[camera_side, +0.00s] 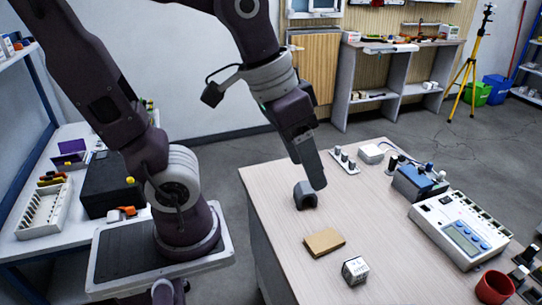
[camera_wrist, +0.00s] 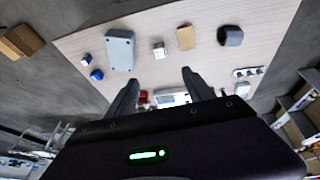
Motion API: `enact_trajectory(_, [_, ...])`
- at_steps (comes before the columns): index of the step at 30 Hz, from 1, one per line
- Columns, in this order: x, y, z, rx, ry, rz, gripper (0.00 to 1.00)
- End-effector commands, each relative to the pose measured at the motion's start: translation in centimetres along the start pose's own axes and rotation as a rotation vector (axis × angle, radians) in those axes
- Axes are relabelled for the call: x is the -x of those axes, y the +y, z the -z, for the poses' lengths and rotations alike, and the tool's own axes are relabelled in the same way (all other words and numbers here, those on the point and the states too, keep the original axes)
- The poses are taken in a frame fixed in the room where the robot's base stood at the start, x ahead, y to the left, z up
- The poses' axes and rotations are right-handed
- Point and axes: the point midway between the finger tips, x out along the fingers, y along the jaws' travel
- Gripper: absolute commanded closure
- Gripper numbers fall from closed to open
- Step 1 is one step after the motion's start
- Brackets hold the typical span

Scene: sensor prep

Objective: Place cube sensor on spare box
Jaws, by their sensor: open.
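The cube sensor looks to be the small white cube (camera_side: 355,270) with dark markings, on the table near its front edge in the side view. It also shows in the wrist view (camera_wrist: 159,49), beyond the fingertips. A flat tan box (camera_side: 324,242) lies beside it, apart from it, and also shows in the wrist view (camera_wrist: 186,38). I cannot tell for certain that this is the spare box. My gripper (camera_side: 318,187) is above the table near a dark grey arched block. In the wrist view its fingers (camera_wrist: 160,78) are spread apart with nothing between them.
The dark grey block (camera_side: 306,196) stands on the table left of my gripper. A white device with a screen (camera_side: 462,229), a blue-grey box (camera_side: 418,182) and a red mug (camera_side: 495,287) are to the right. Bare table (camera_side: 385,220) lies between.

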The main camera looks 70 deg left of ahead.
Motion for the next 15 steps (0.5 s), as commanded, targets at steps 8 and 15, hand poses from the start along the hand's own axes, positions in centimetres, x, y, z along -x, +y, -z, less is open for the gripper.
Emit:
enact_trajectory(8, [2.8,-1.7,-4.8,-0.009,0.134,0.105,0.33])
enact_trajectory(15, [2.8,-1.6,-4.8,-0.010,0.135,0.104,0.33])
